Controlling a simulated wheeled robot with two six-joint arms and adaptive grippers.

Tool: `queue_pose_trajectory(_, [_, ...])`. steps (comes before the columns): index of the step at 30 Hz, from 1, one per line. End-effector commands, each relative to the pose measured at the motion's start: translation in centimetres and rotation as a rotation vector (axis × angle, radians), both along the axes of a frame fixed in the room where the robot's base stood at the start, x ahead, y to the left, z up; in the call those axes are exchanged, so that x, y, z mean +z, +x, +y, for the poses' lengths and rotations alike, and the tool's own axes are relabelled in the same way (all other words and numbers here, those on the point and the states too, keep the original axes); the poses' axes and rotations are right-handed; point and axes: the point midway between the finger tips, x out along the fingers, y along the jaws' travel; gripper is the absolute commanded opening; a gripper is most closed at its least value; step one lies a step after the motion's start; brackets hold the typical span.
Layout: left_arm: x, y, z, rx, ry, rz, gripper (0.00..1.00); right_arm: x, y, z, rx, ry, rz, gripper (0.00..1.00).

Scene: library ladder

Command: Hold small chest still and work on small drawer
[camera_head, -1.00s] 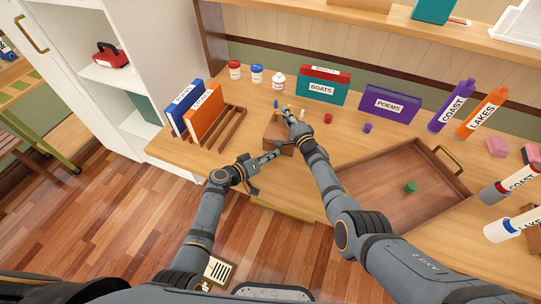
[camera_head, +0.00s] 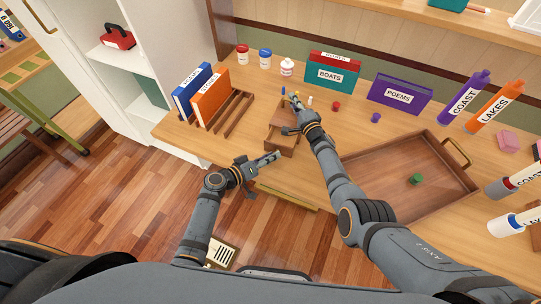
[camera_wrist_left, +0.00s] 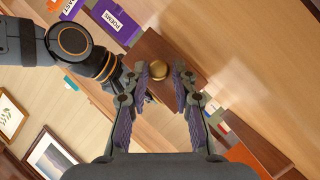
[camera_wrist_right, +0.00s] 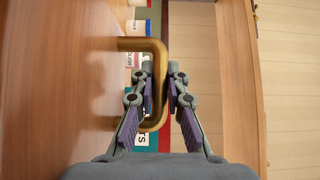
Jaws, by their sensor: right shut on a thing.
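The small brown chest (camera_head: 286,112) stands near the table's front edge in the head view. Its small drawer (camera_head: 281,141) sticks out at the front. My right gripper (camera_head: 294,106) is at the top of the chest, shut on a brass handle (camera_wrist_right: 157,60), which shows between its fingers in the right wrist view. My left gripper (camera_head: 275,157) is in front of the drawer. In the left wrist view its fingers are apart, with the round brass knob (camera_wrist_left: 158,70) of the brown drawer front between or just beyond the tips; contact cannot be told.
A wooden tray (camera_head: 398,212) with a green cap lies to the right. Behind the chest are several small jars and caps, a BOATS box (camera_head: 331,77) and a POEMS box (camera_head: 399,95). A rack (camera_head: 235,117) with two books stands at the left.

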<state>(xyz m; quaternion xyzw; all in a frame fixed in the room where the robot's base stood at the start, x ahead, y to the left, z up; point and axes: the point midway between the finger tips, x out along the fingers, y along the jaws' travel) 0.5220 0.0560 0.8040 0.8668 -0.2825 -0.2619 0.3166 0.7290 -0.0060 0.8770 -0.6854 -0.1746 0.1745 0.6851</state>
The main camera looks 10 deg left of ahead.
Motion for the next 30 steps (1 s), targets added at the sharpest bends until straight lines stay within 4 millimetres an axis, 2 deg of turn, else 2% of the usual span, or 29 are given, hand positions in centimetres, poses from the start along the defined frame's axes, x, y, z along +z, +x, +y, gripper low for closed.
queue_pose_trajectory(1, [0.0, 0.0, 0.0, 0.000, 0.000, 0.000, 0.37, 0.0, 0.0, -0.1, -0.001, -0.001, 0.000, 0.00])
queue_pose_trajectory(3, [0.0, 0.0, 0.0, 0.000, 0.000, 0.000, 0.45, 0.0, 0.0, 0.0, -0.001, -0.001, 0.000, 0.00])
queue_pose_trajectory(14, [0.2, -0.5, 0.6, 0.001, 0.002, -0.002, 0.45, 0.0, 0.0, 0.0, 0.000, 0.000, 0.001, 0.00])
queue_pose_trajectory(24, [2.2, -6.1, 5.6, -0.003, 0.006, 0.000, 0.45, -0.1, 0.0, 0.0, 0.000, 0.000, 0.001, 0.00])
queue_pose_trajectory(30, [3.1, -8.1, 7.5, -0.001, 0.003, 0.000, 0.45, -0.1, 0.0, 0.0, 0.000, 0.000, 0.001, 0.00])
